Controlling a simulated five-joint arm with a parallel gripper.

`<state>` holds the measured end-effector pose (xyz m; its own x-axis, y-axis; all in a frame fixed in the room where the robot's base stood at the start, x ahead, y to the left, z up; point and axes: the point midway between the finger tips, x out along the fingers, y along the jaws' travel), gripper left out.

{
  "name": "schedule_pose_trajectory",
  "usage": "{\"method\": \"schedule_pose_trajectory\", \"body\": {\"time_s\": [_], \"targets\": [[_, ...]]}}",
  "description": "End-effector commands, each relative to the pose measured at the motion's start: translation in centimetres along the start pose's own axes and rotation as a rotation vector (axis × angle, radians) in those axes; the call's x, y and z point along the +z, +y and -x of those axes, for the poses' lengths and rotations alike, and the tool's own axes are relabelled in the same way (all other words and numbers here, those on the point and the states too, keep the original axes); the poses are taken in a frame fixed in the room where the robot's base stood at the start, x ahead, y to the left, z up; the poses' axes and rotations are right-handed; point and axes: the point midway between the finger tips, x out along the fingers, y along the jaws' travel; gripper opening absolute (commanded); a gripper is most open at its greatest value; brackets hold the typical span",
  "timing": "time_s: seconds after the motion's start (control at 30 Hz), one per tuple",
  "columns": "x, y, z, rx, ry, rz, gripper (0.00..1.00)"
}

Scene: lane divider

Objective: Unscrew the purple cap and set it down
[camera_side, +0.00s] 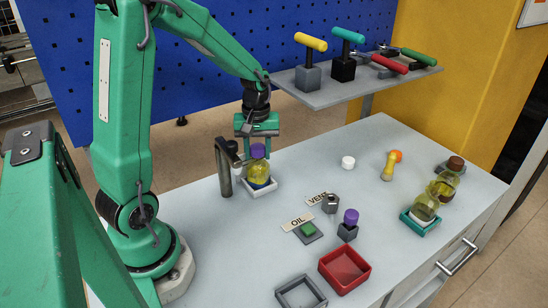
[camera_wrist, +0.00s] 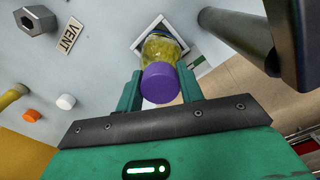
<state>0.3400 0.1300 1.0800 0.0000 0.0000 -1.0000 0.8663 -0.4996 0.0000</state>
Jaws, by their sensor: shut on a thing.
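The purple cap (camera_side: 258,151) sits on top of a bottle of yellow liquid (camera_side: 257,173), which stands upright in a small white holder (camera_side: 265,189). In the wrist view the cap (camera_wrist: 160,83) is between the two green fingers, with the bottle (camera_wrist: 161,48) just beyond it. My gripper (camera_side: 257,147) points down from above and is shut on the cap. I see no clear gap between cap and bottle, and I cannot tell how far the cap is turned.
A dark post with a side arm (camera_side: 225,168) stands close left of the bottle. A purple-topped grey block (camera_side: 349,218), a red tray (camera_side: 344,269) and a grey tray (camera_side: 301,293) lie toward the front. A teal holder (camera_side: 418,222) with bottles is at right. The table's middle has bare patches.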

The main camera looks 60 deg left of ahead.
Motion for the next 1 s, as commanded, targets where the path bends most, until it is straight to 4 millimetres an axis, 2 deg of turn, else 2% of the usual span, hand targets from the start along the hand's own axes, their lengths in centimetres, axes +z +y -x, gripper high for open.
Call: {"method": "schedule_pose_trajectory", "body": {"time_s": [0.17, 0.53, 0.8, 1.0], "targets": [[0.00, 0.00, 0.01, 0.000, 0.000, 0.071, 0.22], [0.00, 0.00, 0.01, 0.000, 0.000, 0.093, 0.22], [0.00, 0.00, 0.02, 0.000, 0.000, 0.215, 0.22], [0.00, 0.00, 0.02, 0.000, 0.000, 0.225, 0.22]]}}
